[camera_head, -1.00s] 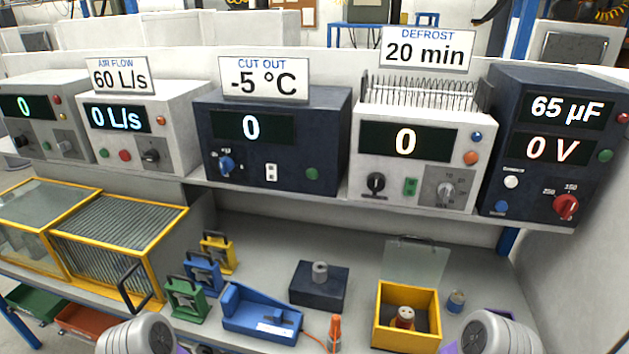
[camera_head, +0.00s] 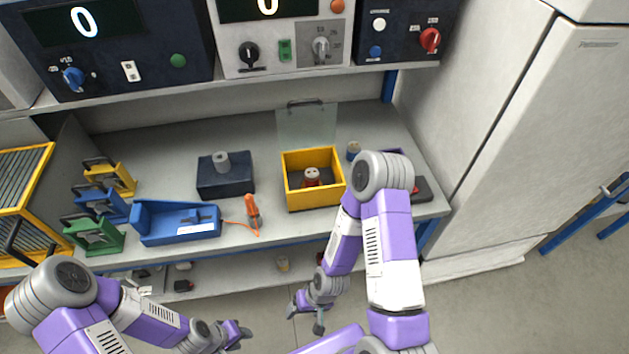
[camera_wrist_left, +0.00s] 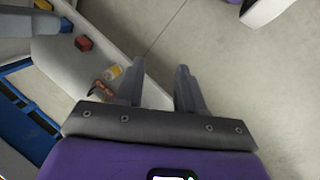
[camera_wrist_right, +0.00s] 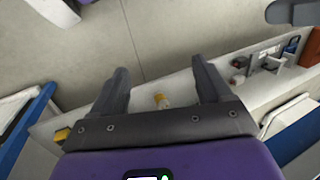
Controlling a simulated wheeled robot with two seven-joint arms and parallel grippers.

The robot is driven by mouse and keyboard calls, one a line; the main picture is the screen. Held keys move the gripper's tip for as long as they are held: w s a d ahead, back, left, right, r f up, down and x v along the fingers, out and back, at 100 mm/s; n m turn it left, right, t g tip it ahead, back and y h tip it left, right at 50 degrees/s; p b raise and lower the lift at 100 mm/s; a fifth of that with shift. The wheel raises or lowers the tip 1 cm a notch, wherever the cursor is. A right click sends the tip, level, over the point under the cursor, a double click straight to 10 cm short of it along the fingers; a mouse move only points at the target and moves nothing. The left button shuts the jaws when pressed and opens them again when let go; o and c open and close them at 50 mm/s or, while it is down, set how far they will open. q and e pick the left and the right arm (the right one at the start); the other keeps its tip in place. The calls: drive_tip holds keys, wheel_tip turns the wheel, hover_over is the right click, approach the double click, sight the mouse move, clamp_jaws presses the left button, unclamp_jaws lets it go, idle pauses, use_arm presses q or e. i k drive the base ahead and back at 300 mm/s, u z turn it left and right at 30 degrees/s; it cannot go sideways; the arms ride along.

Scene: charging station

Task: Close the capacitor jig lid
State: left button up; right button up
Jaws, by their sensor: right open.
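The capacitor jig is a yellow open-topped box (camera_head: 314,198) on the bench in the head view. My left gripper (camera_head: 241,336) is low at the front, far from the jig. Its fingers (camera_wrist_left: 160,85) are apart and empty in the left wrist view.
Instruments fill the shelf above. A white cabinet (camera_head: 500,110) stands at right.

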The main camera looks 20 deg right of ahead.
sight(312, 100)
drive_tip(key=k, duration=0.5)
drive_tip(key=u, duration=1.05)
drive_tip(key=i, duration=1)
drive_tip(key=z, duration=2.2)
